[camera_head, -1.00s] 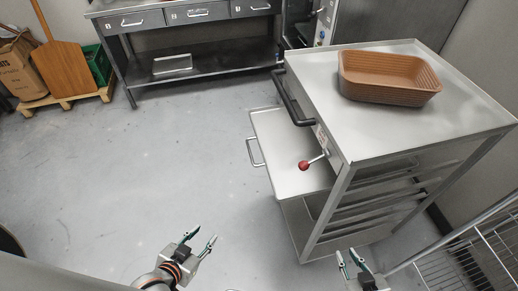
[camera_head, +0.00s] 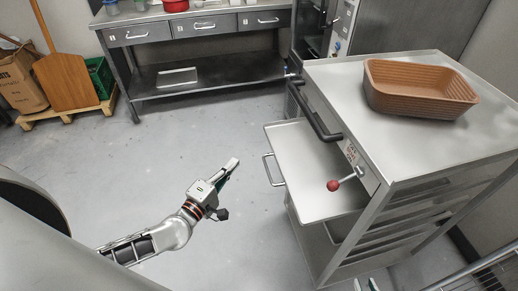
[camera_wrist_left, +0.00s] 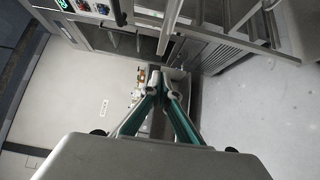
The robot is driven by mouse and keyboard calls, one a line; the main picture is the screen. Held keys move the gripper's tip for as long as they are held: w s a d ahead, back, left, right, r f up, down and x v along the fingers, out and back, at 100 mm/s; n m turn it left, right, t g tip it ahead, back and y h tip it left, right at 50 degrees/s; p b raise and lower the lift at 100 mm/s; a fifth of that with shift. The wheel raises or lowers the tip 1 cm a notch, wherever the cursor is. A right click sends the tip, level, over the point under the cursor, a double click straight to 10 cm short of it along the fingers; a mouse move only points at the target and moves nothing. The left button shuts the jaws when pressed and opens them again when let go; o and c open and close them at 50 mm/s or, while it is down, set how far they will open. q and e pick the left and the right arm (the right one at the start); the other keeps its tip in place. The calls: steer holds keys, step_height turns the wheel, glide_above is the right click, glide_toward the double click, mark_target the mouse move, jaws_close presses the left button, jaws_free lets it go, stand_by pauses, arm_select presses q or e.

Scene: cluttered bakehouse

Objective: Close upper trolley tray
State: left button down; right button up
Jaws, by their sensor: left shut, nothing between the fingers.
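The upper trolley tray (camera_head: 310,165) is a flat metal tray that sticks out to the left from under the trolley top (camera_head: 400,130). Its wire handle (camera_head: 268,170) is on its left edge. My left gripper (camera_head: 233,165) is shut and empty, over the floor left of the handle and apart from it. Its fingertips meet in the left wrist view (camera_wrist_left: 158,84). My right gripper (camera_head: 365,284) shows only its fingertips at the bottom edge, apart from each other, below the trolley's front corner.
A red-knobbed lever (camera_head: 333,186) juts over the tray, and a dark push bar (camera_head: 315,112) runs along the trolley's side. A brown ribbed bin (camera_head: 418,90) stands on top. A wire rack (camera_head: 490,275) is at lower right.

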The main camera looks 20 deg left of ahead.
arm_select(q)
steer(key=w+d, duration=0.1)
steer(key=w, duration=0.3)
steer(key=w+d, duration=0.2)
steer(key=w, duration=0.1)
steer(key=w+d, duration=0.2)
steer(key=w, duration=0.2)
steer(key=shift+w, duration=0.35)
steer(key=shift+w+d, duration=0.1)
steer(key=shift+d, duration=0.05)
